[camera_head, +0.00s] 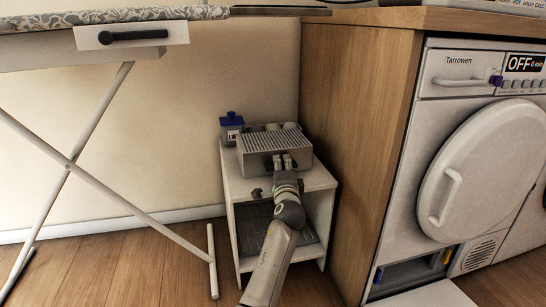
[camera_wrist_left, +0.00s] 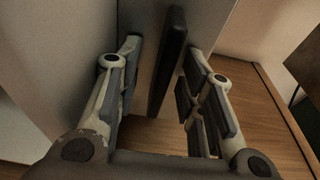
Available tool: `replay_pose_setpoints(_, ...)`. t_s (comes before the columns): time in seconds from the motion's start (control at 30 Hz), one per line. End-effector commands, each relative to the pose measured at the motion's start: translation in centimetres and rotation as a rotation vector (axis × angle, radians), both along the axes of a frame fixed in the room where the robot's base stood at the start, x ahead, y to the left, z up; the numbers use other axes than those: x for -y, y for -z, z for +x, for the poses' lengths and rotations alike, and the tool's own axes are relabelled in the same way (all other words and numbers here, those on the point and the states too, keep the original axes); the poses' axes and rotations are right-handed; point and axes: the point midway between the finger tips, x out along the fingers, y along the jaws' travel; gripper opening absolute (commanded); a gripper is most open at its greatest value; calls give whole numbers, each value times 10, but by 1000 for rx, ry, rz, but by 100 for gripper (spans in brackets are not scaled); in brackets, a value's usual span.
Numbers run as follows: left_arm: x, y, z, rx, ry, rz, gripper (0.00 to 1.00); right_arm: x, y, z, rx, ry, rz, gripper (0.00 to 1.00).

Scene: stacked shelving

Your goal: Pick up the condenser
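The condenser (camera_head: 262,141) is a grey box with a ribbed top. It lies on top of the small white shelf unit (camera_head: 319,178). My left gripper (camera_head: 282,163) is at its front face, in the middle of the head view. In the left wrist view, the gripper (camera_wrist_left: 163,50) is open, with a finger on each side of a dark upright bar (camera_wrist_left: 168,65), which looks like the condenser's handle. A gap shows between the bar and both fingers. In the head view the fingers partly hide the front face. My right gripper is not in view.
A blue-lidded container (camera_head: 231,130) stands behind the condenser's left side. A wooden cabinet side (camera_head: 355,120) is close on the right, beside the dryer (camera_head: 470,90) with its lower compartment open. The ironing board's crossed legs (camera_head: 75,165) are on the left.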

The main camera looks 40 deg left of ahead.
Motion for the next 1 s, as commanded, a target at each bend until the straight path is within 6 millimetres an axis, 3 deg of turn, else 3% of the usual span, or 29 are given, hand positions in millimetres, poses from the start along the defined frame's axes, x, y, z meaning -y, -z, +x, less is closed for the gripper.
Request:
replay_pose_setpoints(0.2, 0, -1, 0, 1, 0, 1, 33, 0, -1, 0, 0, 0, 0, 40)
replay_pose_setpoints(0.47, 0, -1, 0, 0, 0, 0, 0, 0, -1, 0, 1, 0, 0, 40)
replay_pose_setpoints(1.0, 0, -11, 0, 5, 2, 4, 0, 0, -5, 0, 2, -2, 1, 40)
